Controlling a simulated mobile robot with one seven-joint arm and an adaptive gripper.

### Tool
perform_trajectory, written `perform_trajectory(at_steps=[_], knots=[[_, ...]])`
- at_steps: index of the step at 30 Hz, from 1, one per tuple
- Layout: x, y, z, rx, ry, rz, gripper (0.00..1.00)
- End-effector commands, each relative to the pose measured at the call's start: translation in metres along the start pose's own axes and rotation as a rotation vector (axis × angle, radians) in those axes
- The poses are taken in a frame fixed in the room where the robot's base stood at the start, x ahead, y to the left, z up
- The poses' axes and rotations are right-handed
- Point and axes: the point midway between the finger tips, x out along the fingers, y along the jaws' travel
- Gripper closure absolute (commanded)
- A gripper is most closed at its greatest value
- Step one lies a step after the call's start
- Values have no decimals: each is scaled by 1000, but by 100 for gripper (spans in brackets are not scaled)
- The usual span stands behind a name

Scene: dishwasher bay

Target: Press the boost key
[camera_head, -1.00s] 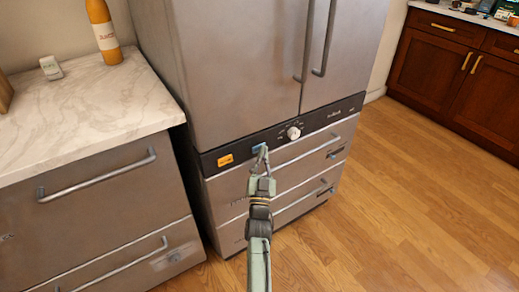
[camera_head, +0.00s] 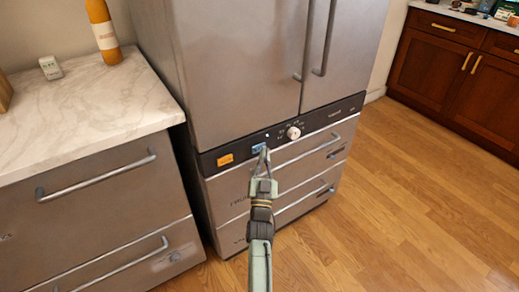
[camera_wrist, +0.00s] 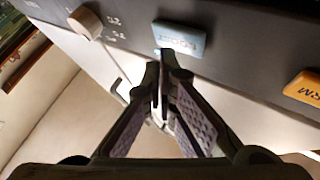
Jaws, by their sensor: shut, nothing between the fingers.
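The boost key is a light blue key (camera_head: 258,148) on the dark control strip of the steel appliance. In the wrist view it is the blue key (camera_wrist: 180,39) with its lettering upside down. My gripper (camera_head: 265,153) is shut and empty, with its tips just in front of and below the key. In the wrist view the gripper tips (camera_wrist: 162,68) lie close to the key's lower left edge; whether they touch it I cannot tell.
An orange key (camera_head: 225,160) sits left of the blue one, and a round white knob (camera_head: 293,133) sits right of it. Drawer handles (camera_head: 308,149) stick out below the strip. A marble-topped counter (camera_head: 80,105) stands at left. The wooden floor at right is clear.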

Motion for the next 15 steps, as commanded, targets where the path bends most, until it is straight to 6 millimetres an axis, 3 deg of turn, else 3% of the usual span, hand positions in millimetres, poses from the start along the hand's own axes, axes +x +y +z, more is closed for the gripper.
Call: perform_trajectory(at_steps=[15], knots=[[-10, 8, -6, -1, 0, 1, 100]])
